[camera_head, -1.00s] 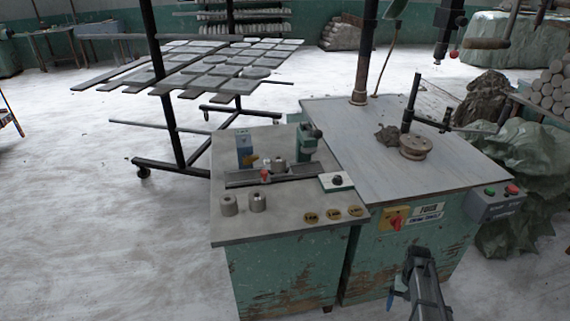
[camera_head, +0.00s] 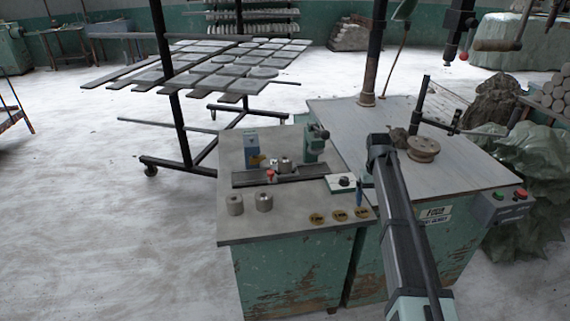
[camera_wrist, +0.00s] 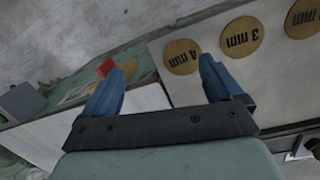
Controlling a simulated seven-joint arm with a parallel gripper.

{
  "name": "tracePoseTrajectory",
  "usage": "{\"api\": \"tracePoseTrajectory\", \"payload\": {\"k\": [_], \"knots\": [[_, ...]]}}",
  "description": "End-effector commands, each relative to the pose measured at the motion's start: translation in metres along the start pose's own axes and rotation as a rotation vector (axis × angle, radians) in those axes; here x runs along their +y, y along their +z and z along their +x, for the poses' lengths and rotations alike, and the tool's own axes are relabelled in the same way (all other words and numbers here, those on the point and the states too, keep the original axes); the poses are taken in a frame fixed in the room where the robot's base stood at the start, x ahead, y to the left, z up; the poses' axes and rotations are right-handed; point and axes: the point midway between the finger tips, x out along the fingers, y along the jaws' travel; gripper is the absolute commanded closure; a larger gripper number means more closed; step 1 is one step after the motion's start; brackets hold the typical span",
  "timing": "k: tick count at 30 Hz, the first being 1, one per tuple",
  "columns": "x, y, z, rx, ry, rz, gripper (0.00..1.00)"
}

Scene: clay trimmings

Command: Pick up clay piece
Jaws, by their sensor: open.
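The dark grey clay piece (camera_head: 399,138) is a rough lump on the right table top, just left of a round wooden disc. My arm partly covers it in the head view. It does not show in the wrist view. My gripper is open and empty, with two blue fingers (camera_wrist: 165,66) spread apart in the wrist view. In the head view a blue fingertip (camera_head: 359,190) shows near the right edge of the left bench, to the front left of the clay and apart from it.
The left bench (camera_head: 285,222) carries metal weights (camera_head: 264,202), a blue box (camera_head: 252,149), a rail fixture and brass discs (camera_head: 317,218). A tile rack (camera_head: 180,110) stands behind.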

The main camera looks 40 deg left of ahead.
Motion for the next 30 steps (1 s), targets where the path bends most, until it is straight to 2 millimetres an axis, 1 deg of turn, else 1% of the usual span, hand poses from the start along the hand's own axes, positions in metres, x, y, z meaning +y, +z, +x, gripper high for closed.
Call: {"api": "tracePoseTrajectory", "payload": {"k": [1,2,3,5,6,9,16,18,19,21,23,30], "knots": [[-0.023,-0.016,-0.007,0.015,0.008,-0.067,0.07],[-0.035,-0.022,-0.01,0.023,0.013,-0.106,0.07],[-0.052,-0.031,-0.015,0.036,0.019,-0.162,0.07],[-0.077,-0.043,-0.021,0.053,0.029,-0.242,0.07],[-0.093,-0.05,-0.025,0.063,0.035,-0.291,0.07],[-0.128,-0.063,-0.033,0.087,0.049,-0.398,0.07],[-0.196,-0.085,-0.051,0.127,0.078,-0.593,0.07],[-0.216,-0.093,-0.059,0.138,0.083,-0.649,0.07],[-0.227,-0.102,-0.066,0.142,0.082,-0.676,0.07],[-0.241,-0.118,-0.082,0.144,0.073,-0.717,0.07],[-0.247,-0.128,-0.093,0.14,0.062,-0.737,0.07],[-0.273,-0.172,-0.145,0.129,0.01,-0.808,0.07]]}}
